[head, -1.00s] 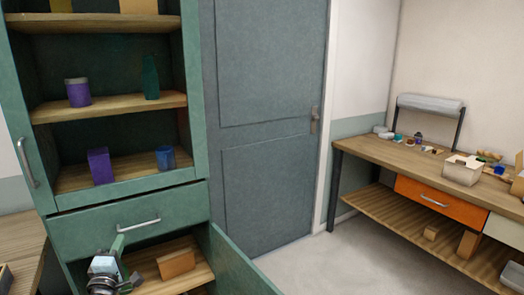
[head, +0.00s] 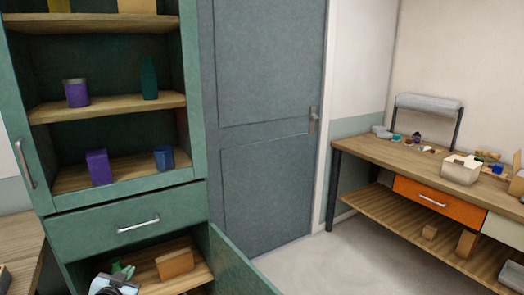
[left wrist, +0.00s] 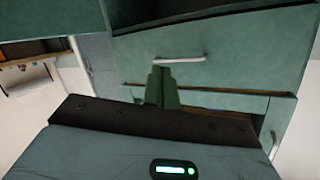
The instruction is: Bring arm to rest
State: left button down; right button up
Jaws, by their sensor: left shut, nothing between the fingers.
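My left gripper (head: 122,269) is at the bottom edge of the head view, low in front of the green cabinet's open lower compartment. Only its green fingers and part of the wrist show there. In the left wrist view the green fingers (left wrist: 159,84) are together with nothing between them, and the cabinet drawer with its metal handle is beyond them. My right gripper is in neither view.
The green cabinet's lower door (head: 240,265) stands open to the right. An orange-brown box (head: 174,263) lies on the lower shelf beside my gripper. Purple and blue containers stand on upper shelves. A workbench (head: 385,150) is far right, with clear floor before it.

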pick_arm(q)
jog(key=s+d+f+g+h, duration=0.1)
jog(key=s+d+f, duration=0.3)
jog(key=s+f, duration=0.25)
jog(key=s+d+f+g+h, duration=0.1)
jog(key=s+d+f, duration=0.2)
jog(key=s+f, duration=0.35)
jog(key=s+d+f+g, duration=0.2)
jog(key=s+d+f, duration=0.2)
jog(key=s, duration=0.5)
jog(key=s+d+f+g, duration=0.1)
jog(key=s+d, duration=0.2)
jog(key=s, duration=0.8)
jog(key=s+d+f+n+g+h, duration=0.1)
jog(key=s+d, duration=0.3)
jog(key=s, duration=0.7)
jog(key=shift+s+f+h, duration=0.25)
jog(key=shift+s+h, duration=0.05)
jog(key=shift+s, duration=0.1)
